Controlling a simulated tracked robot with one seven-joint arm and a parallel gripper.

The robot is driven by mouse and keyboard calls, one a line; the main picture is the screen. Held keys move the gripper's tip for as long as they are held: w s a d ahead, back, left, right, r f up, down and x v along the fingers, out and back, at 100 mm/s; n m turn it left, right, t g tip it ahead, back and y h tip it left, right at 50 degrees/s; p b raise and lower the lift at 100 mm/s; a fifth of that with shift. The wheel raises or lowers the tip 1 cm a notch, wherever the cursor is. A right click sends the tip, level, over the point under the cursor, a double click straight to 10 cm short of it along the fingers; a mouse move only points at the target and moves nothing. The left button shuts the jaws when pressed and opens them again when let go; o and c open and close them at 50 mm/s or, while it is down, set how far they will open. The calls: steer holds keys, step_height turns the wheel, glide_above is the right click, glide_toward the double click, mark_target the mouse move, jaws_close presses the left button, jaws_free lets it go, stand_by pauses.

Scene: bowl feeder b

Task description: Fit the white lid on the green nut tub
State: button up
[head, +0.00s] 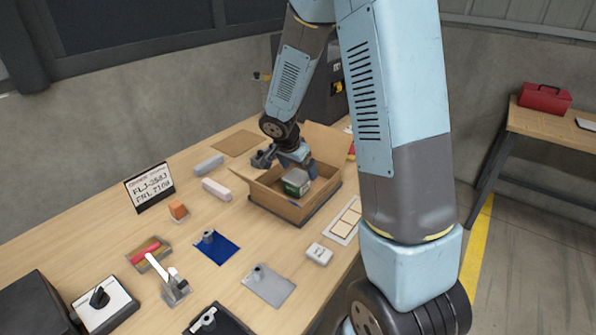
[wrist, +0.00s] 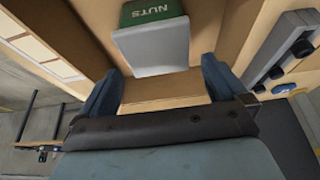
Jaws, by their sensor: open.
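The green nut tub (head: 297,178) is inside the open cardboard box in the head view. Its green face with the word NUTS shows at the top of the wrist view (wrist: 152,11). A pale, whitish flat face, which looks like the white lid (wrist: 153,46), adjoins the green face; I cannot tell whether it is seated on the tub. My gripper (wrist: 160,68) is open, its two blue fingers apart on either side of the pale face's near end. In the head view my gripper (head: 297,160) is down at the box and partly covers the tub.
The cardboard box (head: 282,207) has raised flaps around my gripper. On the table are a blue mat (head: 222,250), a grey mat (head: 276,290), a small white box (head: 319,254), a pink block (head: 216,190) and a sign (head: 149,187).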

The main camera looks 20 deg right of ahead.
steer(key=v, duration=1.1)
steer(key=s+d+r+n+t+y, duration=0.1)
steer(key=s+r+n+y, duration=0.1)
steer(key=s+r+n, duration=0.3)
steer(key=s+d+r+n+t+y, duration=0.1)
steer(key=s+r+n, duration=0.4)
steer(key=s, duration=1.5)
step_height(320, 180, up, 6)
steer(key=shift+s+d+f+n+t+y, duration=0.2)
steer(key=shift+d+n+t+y, duration=0.2)
steer(key=shift+d, duration=0.3)
